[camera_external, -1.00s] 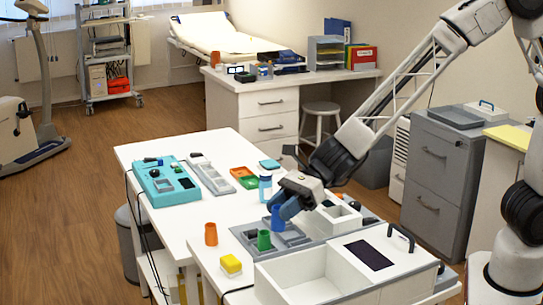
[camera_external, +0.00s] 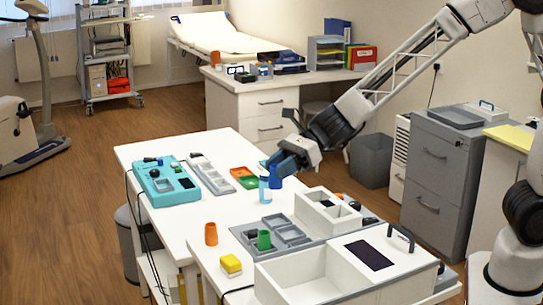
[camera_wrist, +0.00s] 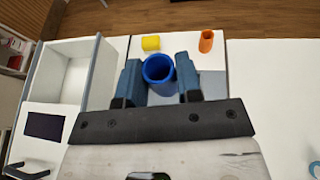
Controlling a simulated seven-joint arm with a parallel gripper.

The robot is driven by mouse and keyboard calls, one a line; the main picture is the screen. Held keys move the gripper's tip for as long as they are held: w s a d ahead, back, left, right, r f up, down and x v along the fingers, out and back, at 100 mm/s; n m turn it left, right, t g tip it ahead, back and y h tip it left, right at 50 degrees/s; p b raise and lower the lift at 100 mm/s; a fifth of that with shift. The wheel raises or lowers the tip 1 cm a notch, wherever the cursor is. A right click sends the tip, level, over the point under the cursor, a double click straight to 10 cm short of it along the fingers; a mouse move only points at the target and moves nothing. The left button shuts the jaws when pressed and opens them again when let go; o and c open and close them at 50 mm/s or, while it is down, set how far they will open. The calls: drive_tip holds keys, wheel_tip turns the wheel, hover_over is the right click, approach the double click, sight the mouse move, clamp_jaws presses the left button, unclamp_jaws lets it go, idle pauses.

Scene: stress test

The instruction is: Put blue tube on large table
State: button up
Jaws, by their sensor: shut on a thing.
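My gripper (camera_external: 284,166) is shut on the blue tube (camera_external: 275,178) and holds it above the white table (camera_external: 190,226). The wrist view shows the tube (camera_wrist: 158,90) upright between my two fingers, with its open end facing the camera. A light-blue bottle (camera_external: 265,191) stands on the table just below and left of the tube in the external view.
An orange tube (camera_external: 211,234) and a yellow block (camera_external: 231,265) stand left of the grey tray. White bins (camera_external: 308,278) stand at the front. The table's left middle is clear.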

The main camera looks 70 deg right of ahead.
drive_tip(key=w+d+m+t+h, duration=0.2)
drive_tip(key=d, duration=2.3)
drive_tip(key=s+d+m+t+h, duration=0.1)
drive_tip(key=s+d, duration=0.2)
drive_tip(key=d, duration=0.8)
drive_tip(key=s+d+m, duration=0.1)
drive_tip(key=s+d, duration=0.2)
drive_tip(key=d, duration=0.7)
wheel_tip(320, 180, down, 18)
drive_tip(key=shift+w+a+f, duration=0.15)
drive_tip(key=shift+w+f, duration=0.1)
drive_tip(key=shift+w, duration=0.05)
drive_tip(key=w+d, duration=0.1)
drive_tip(key=w, duration=0.4)
drive_tip(key=w+d+f, duration=0.1)
drive_tip(key=w+d, duration=0.1)
drive_tip(key=w, duration=0.3)
drive_tip(key=w+d, duration=0.1)
drive_tip(key=w, duration=0.4)
drive_tip(key=shift+w+d+f, duration=0.15)
drive_tip(key=shift+w+f, duration=0.1)
